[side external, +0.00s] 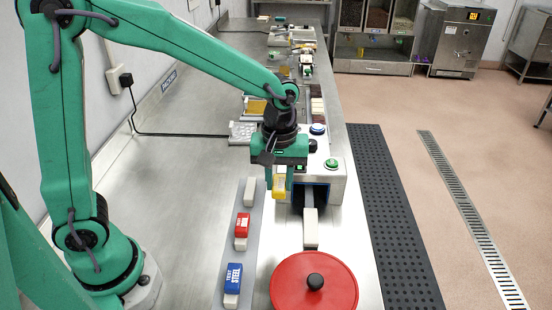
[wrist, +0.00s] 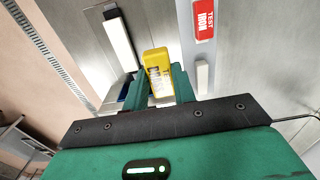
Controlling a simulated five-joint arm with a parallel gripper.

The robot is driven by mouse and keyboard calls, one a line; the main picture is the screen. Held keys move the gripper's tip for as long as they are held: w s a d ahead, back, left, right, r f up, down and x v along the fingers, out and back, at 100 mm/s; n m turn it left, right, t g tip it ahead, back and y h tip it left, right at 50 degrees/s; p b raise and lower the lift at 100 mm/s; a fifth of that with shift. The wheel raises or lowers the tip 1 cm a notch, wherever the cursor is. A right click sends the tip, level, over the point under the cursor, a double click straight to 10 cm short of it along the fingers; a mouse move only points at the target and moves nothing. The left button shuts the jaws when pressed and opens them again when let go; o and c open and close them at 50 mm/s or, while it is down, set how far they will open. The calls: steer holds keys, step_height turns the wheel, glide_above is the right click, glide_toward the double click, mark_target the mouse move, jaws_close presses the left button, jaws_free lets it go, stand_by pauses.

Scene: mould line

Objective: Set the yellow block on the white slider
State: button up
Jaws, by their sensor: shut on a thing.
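The yellow block (side external: 279,185) is held in my gripper (side external: 280,193) above the bench, left of the machine's opening. In the wrist view the yellow block (wrist: 157,62) sits between the two green fingers, with partly hidden lettering on its face. The white slider (side external: 310,229) is a long white bar reaching out of the machine's dark opening, to the right of and nearer the camera than my gripper. It also shows in the wrist view (wrist: 119,40), left of the yellow block and apart from it. The slider's top is bare.
A red round lid (side external: 290,287) with a black knob lies near the slider's front end. A grey strip (side external: 236,266) at left carries a bare white piece (side external: 250,192), a red block (side external: 242,226) and a blue block (side external: 233,276). The machine (side external: 335,180) stands close beside my gripper.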

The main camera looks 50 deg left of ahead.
glide_above(311, 226)
step_height(311, 226, down, 3)
steer(key=shift+r, duration=0.1)
steer(key=shift+f, duration=3.15)
steer(key=shift+f, duration=0.25)
stand_by(0.4)
steer(key=o, duration=1.1)
steer(key=shift+c, duration=0.2)
steer(key=shift+r, duration=0.1)
